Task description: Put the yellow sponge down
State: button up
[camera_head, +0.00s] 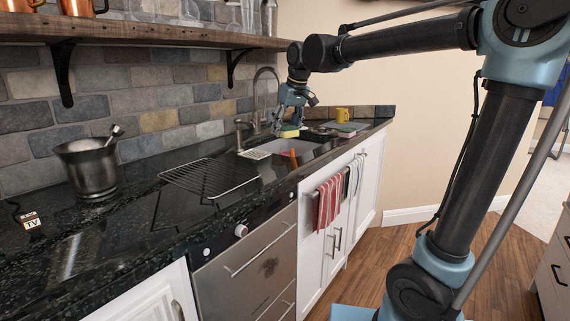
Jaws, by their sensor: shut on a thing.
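My gripper (290,122) is small in the view, above the sink area at the far end of the black counter. It is shut on the yellow sponge (288,132), which shows as a small yellow-green patch under the fingers. The sponge appears to be just above the sink (282,147) or its edge; I cannot tell whether it touches anything. The fingers are partly hidden by the wrist and too small to see clearly.
A wire rack (208,178) lies on the black counter (120,225), left of the sink. A metal mortar (90,168) stands farther left. The faucet (265,95) rises close behind my gripper. A shelf (130,35) hangs above.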

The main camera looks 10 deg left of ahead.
aim_at(292, 128)
dwell(0.3)
notch_tip(292, 128, down, 10)
jog(key=shift+a+r, duration=0.1)
jog(key=shift+r, duration=0.15)
jog(key=shift+f, duration=0.25)
jog(key=shift+s+f, duration=0.15)
jog(key=shift+f, duration=0.1)
jog(key=o, duration=1.1)
jog(key=shift+f, duration=0.1)
jog(key=shift+r, duration=0.2)
jog(key=shift+r, duration=0.25)
jog(key=v, duration=1.2)
